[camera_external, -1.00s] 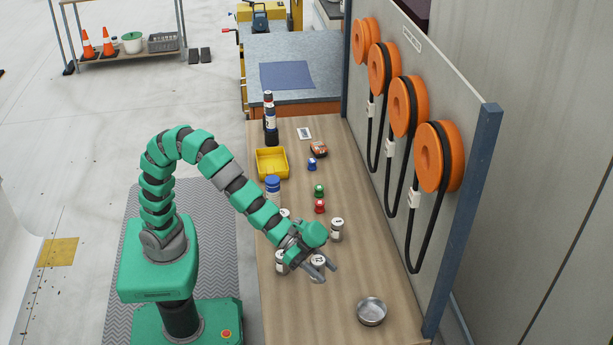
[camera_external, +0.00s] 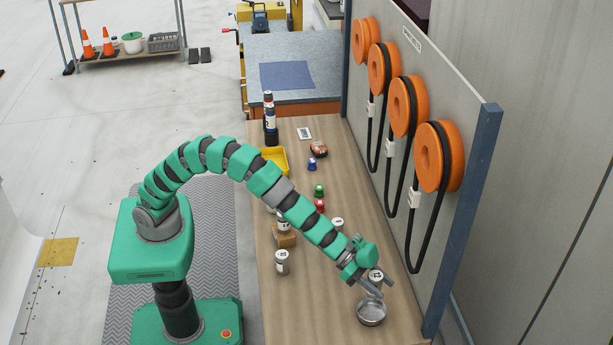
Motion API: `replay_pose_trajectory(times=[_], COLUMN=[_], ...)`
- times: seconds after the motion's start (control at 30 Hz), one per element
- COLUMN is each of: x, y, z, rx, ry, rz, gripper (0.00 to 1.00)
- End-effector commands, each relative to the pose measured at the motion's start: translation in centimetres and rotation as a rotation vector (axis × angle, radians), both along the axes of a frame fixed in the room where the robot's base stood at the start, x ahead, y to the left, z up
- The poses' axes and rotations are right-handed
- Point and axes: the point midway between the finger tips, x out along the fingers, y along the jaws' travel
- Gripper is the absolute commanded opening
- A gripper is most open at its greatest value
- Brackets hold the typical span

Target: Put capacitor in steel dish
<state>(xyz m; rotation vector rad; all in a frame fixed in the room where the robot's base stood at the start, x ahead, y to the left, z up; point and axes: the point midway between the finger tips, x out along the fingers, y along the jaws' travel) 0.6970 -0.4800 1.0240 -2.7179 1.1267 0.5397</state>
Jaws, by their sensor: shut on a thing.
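The capacitor (camera_external: 376,276) is a small pale cylinder with a dark marking on its top. My gripper (camera_external: 378,287) is shut on it near the front right of the bench. The round steel dish (camera_external: 371,314) stands just below them in the picture, its inside looking empty where it shows. The gripper's fingertips overlap the dish's back rim in this view. I cannot tell how high the capacitor is above the bench, or whether it is over the dish.
Similar pale cylinders stand on the wooden bench (camera_external: 315,310): one at the left edge (camera_external: 282,263), one on a brown block (camera_external: 285,240), one partly behind my arm (camera_external: 337,223). Red (camera_external: 320,205) and green (camera_external: 319,190) items stand farther back. A panel with orange reels (camera_external: 440,157) borders the right.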

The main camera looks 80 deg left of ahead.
Motion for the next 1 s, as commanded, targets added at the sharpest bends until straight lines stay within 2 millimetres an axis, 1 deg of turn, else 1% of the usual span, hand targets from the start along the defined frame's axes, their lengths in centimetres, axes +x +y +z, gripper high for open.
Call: replay_pose_trajectory(times=[0.07,0.17,0.3,0.43,0.67,0.9,1.0], x=[0.4,0.6,0.6,0.6,0.6,0.5,0.5], y=[-0.2,-0.2,-0.2,-0.2,-0.2,-0.2,-0.2], z=[0.1,-0.8,-3.7,-5.6,-6.9,-10.0,-10.4], rx=[0.0,0.002,0.004,0.004,0.001,0.003,0.002], ry=[-0.002,-0.002,0.004,0.002,-0.001,0.003,0.0], rz=[0.001,0.0,0.002,0.001,0.0,0.001,0.001], gripper=[0.14,0.14,0.14,0.14,0.14,0.14,0.14])
